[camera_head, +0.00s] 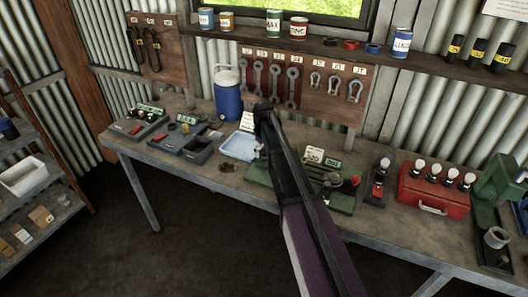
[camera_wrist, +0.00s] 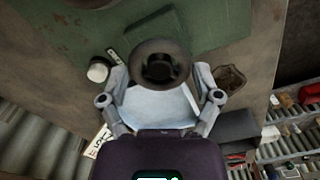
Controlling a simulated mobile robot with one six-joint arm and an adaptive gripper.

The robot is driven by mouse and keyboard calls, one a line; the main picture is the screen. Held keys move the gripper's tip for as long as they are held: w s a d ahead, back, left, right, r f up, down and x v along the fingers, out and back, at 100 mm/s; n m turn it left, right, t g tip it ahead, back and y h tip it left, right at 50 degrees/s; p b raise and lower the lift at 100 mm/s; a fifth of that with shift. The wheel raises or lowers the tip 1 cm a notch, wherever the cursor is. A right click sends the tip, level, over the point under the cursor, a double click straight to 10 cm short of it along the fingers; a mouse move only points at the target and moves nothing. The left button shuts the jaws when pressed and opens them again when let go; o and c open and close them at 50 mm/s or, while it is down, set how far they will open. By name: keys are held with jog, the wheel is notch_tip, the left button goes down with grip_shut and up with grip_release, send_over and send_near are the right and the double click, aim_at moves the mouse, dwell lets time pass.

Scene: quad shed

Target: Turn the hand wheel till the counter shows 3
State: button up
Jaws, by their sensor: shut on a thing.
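In the wrist view a dark round hand wheel (camera_wrist: 160,47) with a hub stands by a green base plate (camera_wrist: 60,30). My gripper (camera_wrist: 160,78) has a grey finger on each side of the wheel and is shut on it. In the head view the green base plate (camera_head: 341,205) lies mid-bench; my dark arm covers the wheel and my fingers. A small dark strip with a pale mark (camera_wrist: 115,56) and a white-capped knob (camera_wrist: 97,71) are beside the wheel. I cannot read a counter number in either view.
A pale blue tray (camera_head: 239,147) and a brown dish (camera_head: 228,167) lie left of the green plate. A blue jug (camera_head: 228,98) stands behind. A red box (camera_head: 431,196) with several knobs and a green machine (camera_head: 492,200) stand to the right.

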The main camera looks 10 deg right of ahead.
jog(key=shift+s, duration=0.15)
jog(key=o, duration=0.9)
jog(key=shift+m, duration=0.4)
